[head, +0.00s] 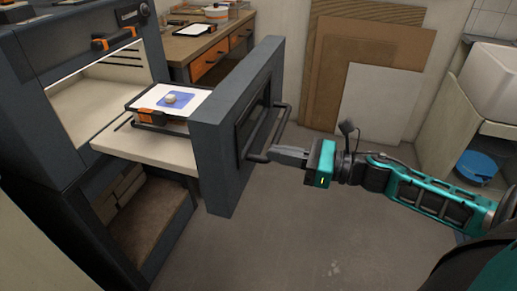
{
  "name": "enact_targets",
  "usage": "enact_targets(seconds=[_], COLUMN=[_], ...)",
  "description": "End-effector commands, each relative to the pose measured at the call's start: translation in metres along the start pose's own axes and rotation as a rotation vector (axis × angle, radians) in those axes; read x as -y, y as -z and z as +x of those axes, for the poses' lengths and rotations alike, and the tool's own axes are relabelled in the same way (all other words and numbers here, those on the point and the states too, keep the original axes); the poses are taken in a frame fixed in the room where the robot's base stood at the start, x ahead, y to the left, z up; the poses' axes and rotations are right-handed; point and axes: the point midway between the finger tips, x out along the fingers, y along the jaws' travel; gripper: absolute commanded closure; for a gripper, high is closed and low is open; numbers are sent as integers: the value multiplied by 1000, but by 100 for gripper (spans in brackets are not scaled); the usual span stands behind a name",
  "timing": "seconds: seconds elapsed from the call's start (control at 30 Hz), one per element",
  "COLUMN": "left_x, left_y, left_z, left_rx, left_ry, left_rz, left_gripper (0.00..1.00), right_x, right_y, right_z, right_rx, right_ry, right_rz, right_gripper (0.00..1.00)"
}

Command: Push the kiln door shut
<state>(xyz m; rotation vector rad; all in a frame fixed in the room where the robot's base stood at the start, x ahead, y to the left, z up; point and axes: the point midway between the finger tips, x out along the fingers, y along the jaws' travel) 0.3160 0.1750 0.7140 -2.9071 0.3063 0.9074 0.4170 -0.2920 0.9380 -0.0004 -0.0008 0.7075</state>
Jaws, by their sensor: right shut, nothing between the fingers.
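The kiln (62,103) stands at the left with its chamber open. Its thick blue-grey door (218,145) is drawn out to the right, with a cream shelf (145,154) reaching back from it to the chamber. A tray (150,121) with a white sheet and a small round blue-and-cream piece (170,99) rests on the shelf. My right gripper (276,155) is shut and empty, its fingertips at the lower end of the door's dark handle (265,134); I cannot tell whether they touch. My left gripper is not in view.
A wooden bench with orange drawers (204,63) stands behind the door. Boards (372,70) lean against the back wall. A sink (490,85) and a blue bowl (477,168) are at the right. The grey floor in front is clear.

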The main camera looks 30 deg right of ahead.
Motion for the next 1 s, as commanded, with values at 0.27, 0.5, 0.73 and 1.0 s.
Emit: enact_targets(seconds=[0.27,0.5,0.73,1.0], left_x=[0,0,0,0], left_y=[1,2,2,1], left_z=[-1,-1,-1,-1], left_rx=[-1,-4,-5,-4], left_ry=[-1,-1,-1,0], left_rz=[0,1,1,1], left_gripper=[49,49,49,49], right_x=[1,0,0,0], right_y=[-2,-1,0,0], right_z=[35,48,50,50], right_rx=[1,1,-1,0], right_ry=[0,1,1,1], right_rz=[-2,0,1,0], right_gripper=[100,100,100,100])
